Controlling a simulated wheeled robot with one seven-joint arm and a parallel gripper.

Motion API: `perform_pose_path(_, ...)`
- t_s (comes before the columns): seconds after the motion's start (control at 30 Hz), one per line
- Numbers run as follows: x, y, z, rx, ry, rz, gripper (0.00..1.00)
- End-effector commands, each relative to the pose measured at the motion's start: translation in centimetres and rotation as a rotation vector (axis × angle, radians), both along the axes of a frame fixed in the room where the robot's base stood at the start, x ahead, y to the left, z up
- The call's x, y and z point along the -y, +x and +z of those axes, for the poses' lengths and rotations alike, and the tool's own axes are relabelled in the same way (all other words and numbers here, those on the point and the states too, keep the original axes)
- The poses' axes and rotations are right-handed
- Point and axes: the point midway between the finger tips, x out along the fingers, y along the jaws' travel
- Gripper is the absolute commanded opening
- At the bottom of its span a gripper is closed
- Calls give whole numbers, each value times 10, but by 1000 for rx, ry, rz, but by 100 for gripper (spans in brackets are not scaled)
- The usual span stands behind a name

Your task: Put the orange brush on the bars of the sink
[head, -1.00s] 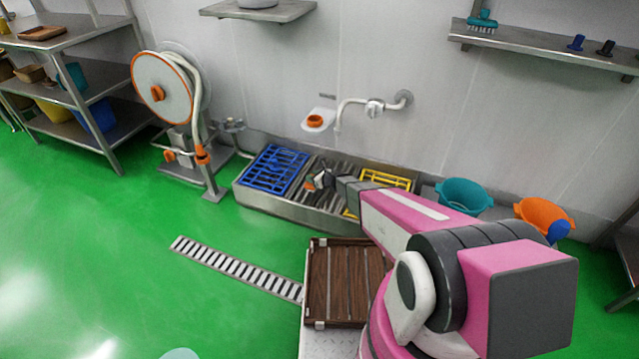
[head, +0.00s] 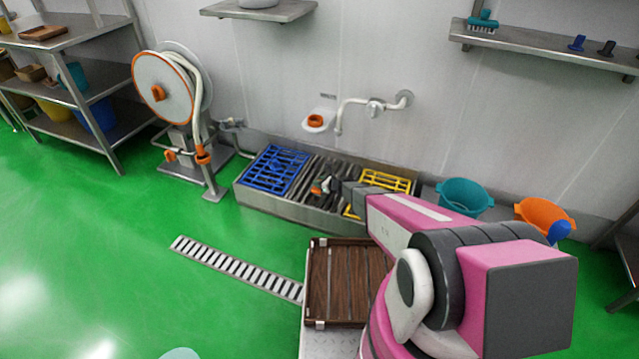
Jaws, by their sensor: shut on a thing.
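The sink (head: 290,211) is a long, low steel trough against the wall. Dark bars (head: 312,172) cross its middle, between a blue grid on the left and a yellow grid on the right. My gripper (head: 324,186) is over the middle bars, small in view and partly hidden by my own arm. It is shut on the orange brush (head: 315,190), of which only a small orange patch shows at the gripper's left side. I cannot tell whether the brush touches the bars.
A blue grid (head: 273,168) and a yellow grid (head: 386,180) flank the bars. A tap (head: 374,107) juts from the wall above. A hose reel (head: 163,90) stands left. Teal (head: 463,196) and orange (head: 545,213) buckets stand right. A brown slatted tray (head: 340,285) lies in front.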

Motion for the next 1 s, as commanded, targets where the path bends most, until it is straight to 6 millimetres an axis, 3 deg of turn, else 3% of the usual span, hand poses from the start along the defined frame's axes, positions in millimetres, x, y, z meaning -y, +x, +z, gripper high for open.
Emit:
perform_pose_path(0.17, 0, 0, -4, -1, 1, 0, 5)
perform_pose_path(0.2, 0, 0, -4, 0, 0, 0, 43)
perform_pose_path(0.23, 0, 0, -3, 0, 0, 0, 53)
perform_pose_path(0.27, 0, 0, -3, 0, 0, 0, 55)
perform_pose_path(0.63, 1, -1, 2, 0, 0, 0, 55)
perform_pose_path(1.0, 50, -41, 28, 0, 0, -2, 55)
